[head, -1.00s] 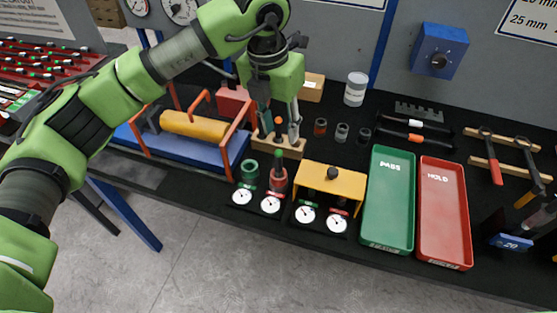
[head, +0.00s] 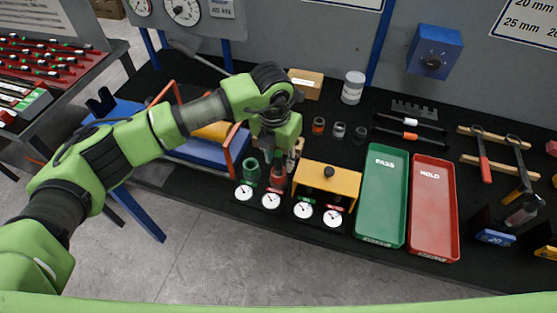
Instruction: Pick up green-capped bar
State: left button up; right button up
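My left gripper (head: 276,152) points down over the red cylindrical holder (head: 277,179), which stands behind the row of dial gauges. A dark upright bar (head: 278,163) rises from this holder between the gripper's fingers. Its top is hidden by the gripper, so its cap colour does not show now. I cannot tell whether the fingers touch the bar. A green cylindrical holder (head: 251,169) stands just left of it. My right gripper is not in view.
A yellow block fixture (head: 329,180) stands close right of the gripper. Beyond it lie the green PASS tray (head: 382,195) and red HOLD tray (head: 433,208). A blue-based fixture (head: 190,152) is left. A red rack (head: 45,62) with several small bars stands far left.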

pick_arm(q)
jog(key=shift+w+f, duration=0.15)
jog(key=shift+f, duration=0.8)
grip_shut()
jog(key=shift+r, duration=0.1)
